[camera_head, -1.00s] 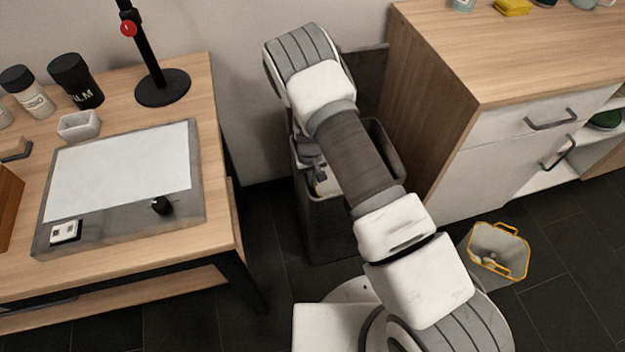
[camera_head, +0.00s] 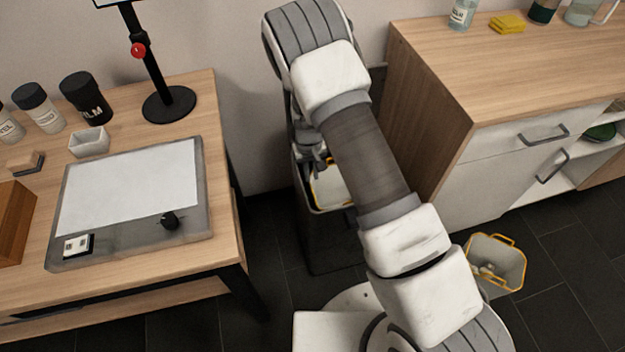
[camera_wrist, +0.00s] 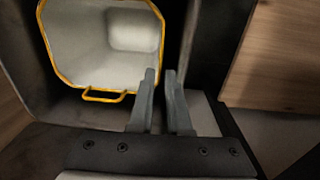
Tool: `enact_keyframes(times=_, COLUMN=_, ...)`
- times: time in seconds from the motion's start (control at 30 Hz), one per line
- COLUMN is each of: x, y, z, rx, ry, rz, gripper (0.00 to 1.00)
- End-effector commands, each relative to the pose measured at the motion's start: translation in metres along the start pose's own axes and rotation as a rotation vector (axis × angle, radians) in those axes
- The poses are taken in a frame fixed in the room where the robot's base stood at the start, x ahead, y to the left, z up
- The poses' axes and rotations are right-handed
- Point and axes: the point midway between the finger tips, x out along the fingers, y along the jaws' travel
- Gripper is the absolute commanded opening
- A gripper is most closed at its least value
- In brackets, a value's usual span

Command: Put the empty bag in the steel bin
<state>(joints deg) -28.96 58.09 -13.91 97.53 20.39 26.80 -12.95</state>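The steel bin (camera_head: 336,248) is a tall dark container standing between the table and the cabinet. An empty white bag (camera_head: 330,187) with a yellow rim is inside its mouth, partly hidden by my arm. In the wrist view the bag (camera_wrist: 88,47) shows its bare white inside, with a yellow handle loop, and dark bin walls (camera_wrist: 191,25) lie around it. My gripper (camera_wrist: 160,75) is above it, with a narrow gap between the fingers and nothing seen in the gap. The fingers overlap the bag's edge in the picture; I cannot tell if they touch it.
A second white bag with yellow trim (camera_head: 507,268) stands on the floor at right with small items in it. The wooden cabinet (camera_head: 450,75) is close to the bin's right. The table (camera_head: 225,240) with a grey board and jars is at left.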

Motion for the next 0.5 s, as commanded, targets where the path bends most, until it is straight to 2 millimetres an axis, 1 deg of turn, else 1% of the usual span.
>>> enact_keyframes(times=0.03, x=-0.008, y=0.0, z=0.0, rx=0.0, ry=0.0, rz=0.0, gripper=0.16)
enact_keyframes(times=0.1, x=-0.013, y=0.0, z=0.0, rx=0.0, ry=-0.001, rz=0.0, gripper=0.16)
enact_keyframes(times=0.3, x=-0.018, y=0.0, z=0.001, rx=0.001, ry=-0.001, rz=0.0, gripper=0.16)
enact_keyframes(times=0.37, x=-0.022, y=0.001, z=0.0, rx=0.004, ry=0.002, rz=-0.003, gripper=0.16)
enact_keyframes(times=0.47, x=-0.043, y=0.004, z=-0.003, rx=0.019, ry=0.019, rz=-0.017, gripper=0.16)
enact_keyframes(times=0.5, x=-0.057, y=0.006, z=-0.003, rx=0.027, ry=0.027, rz=-0.025, gripper=0.16)
